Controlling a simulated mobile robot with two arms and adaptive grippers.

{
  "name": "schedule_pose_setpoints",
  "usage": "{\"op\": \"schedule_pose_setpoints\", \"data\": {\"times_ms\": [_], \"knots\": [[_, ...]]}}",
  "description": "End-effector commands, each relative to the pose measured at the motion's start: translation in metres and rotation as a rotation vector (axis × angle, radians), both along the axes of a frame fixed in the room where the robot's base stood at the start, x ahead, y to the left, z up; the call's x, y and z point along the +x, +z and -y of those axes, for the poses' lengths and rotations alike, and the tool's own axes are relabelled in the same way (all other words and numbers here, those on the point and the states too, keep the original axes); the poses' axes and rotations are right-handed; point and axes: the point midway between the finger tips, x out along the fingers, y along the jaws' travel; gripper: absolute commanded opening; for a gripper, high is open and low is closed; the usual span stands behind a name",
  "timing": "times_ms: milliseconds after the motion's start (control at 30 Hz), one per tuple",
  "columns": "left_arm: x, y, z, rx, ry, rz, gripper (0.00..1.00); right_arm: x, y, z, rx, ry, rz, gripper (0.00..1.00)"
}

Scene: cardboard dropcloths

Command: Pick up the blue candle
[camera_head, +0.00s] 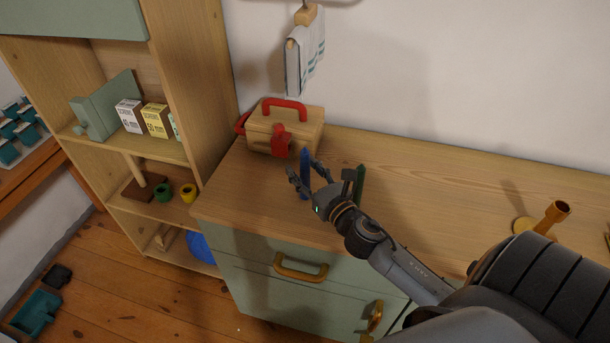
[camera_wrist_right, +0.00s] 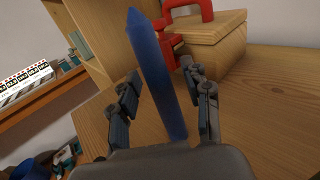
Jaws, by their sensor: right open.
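The blue candle (camera_head: 304,172) stands upright on the wooden counter top, in front of a wooden box with red handles. My right gripper (camera_head: 306,176) is open, with its fingers on either side of the candle. In the right wrist view the candle (camera_wrist_right: 155,75) rises between the two spread fingers of my right gripper (camera_wrist_right: 163,100). Gaps show between the candle and both fingers there. My left gripper is not in view.
The wooden box (camera_head: 302,128) is close behind the candle. A dark green candle (camera_head: 359,186) stands just right of my right gripper. A brass candle holder (camera_head: 541,222) is farther right. A tall shelf (camera_head: 205,75) borders the counter's left side.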

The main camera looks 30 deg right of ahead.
Motion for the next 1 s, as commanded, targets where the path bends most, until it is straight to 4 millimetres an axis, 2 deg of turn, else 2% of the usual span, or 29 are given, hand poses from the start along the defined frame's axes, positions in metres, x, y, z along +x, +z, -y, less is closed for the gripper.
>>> {"op": "schedule_pose_setpoints", "data": {"times_ms": [33, 267, 667, 767, 933, 1000], "knots": [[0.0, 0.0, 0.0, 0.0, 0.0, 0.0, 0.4, 0.0, 0.0, 0.0, 0.0, 0.0, 0.0, 0.48], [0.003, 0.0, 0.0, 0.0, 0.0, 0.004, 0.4, 0.0, 0.0, 0.0, 0.0, 0.0, 0.0, 0.01], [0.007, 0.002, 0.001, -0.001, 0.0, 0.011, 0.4, 0.0, 0.004, 0.0, -0.001, 0.001, 0.002, 0.0], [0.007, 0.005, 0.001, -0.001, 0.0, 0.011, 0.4, 0.0, 0.011, 0.0, -0.002, 0.002, 0.003, 0.0], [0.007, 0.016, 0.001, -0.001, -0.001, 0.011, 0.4, 0.0, 0.038, -0.001, -0.005, 0.005, 0.003, 0.0], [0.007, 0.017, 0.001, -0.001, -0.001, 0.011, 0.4, -0.015, 0.05, 0.001, -0.006, 0.005, 0.0, 0.0]]}}
